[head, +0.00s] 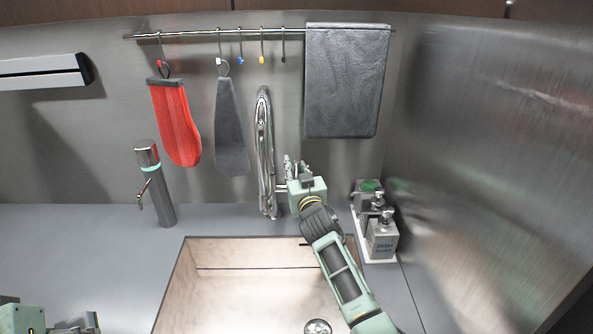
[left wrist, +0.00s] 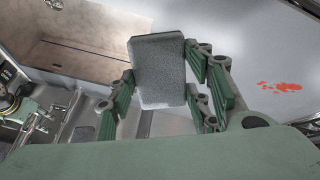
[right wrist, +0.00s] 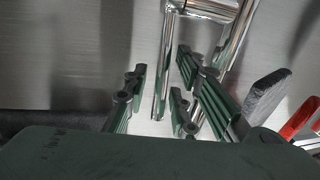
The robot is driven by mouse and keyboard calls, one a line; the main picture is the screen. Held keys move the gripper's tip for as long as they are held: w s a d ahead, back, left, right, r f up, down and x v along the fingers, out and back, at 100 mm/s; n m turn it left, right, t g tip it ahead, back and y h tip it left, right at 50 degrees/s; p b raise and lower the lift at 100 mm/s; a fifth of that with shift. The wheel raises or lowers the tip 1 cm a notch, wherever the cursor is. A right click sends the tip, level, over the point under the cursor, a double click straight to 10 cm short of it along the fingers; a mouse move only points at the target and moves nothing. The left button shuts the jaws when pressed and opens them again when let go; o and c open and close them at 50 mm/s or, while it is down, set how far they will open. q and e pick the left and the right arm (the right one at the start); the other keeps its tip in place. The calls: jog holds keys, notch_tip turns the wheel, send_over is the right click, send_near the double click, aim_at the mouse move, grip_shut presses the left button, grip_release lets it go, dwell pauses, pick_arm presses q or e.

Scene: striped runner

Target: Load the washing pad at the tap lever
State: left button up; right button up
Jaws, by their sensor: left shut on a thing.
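The washing pad, a grey rectangular block (left wrist: 158,70), is held between the fingers of my left gripper (left wrist: 160,85), which is shut on it. In the head view only part of my left gripper (head: 75,325) shows at the lower left corner, and the pad is not seen. The chrome tap (head: 264,150) stands behind the sink. Its short lever (head: 281,188) shows at its right side, close to my right gripper (head: 292,168). In the right wrist view my right gripper (right wrist: 160,95) has its fingers apart, with chrome tap parts (right wrist: 164,70) beyond them; contact cannot be told.
The sink (head: 245,285) lies below my right arm. Bottles (head: 382,237) stand right of it, and a dark cylindrical dispenser (head: 155,185) left. A red mitt (head: 175,123) and grey towel (head: 345,80) hang from the rail. Red spots (left wrist: 281,87) mark the counter.

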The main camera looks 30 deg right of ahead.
grip_shut()
pick_arm(q)
jog(key=shift+f, duration=0.1)
pick_arm(e)
jog(key=shift+f, duration=0.1)
pick_arm(q)
jog(key=shift+f+b, duration=0.3)
jog(key=shift+b, duration=0.1)
pick_arm(e)
jog(key=shift+f, duration=0.15)
pick_arm(q)
notch_tip(320, 180, down, 5)
jog(key=b, duration=0.5)
jog(key=shift+f, duration=0.1)
pick_arm(e)
jog(key=shift+s+a+f+t, duration=0.2)
jog(key=shift+s+f+t, duration=0.2)
jog(key=shift+t, duration=0.3)
jog(key=shift+s+r+h+b, duration=0.2)
jog(key=shift+r+h+b, duration=0.1)
jog(key=shift+b, duration=0.3)
pick_arm(q)
jog(key=shift+f, duration=0.5)
pick_arm(e)
jog(key=shift+o, duration=0.9)
grip_release()
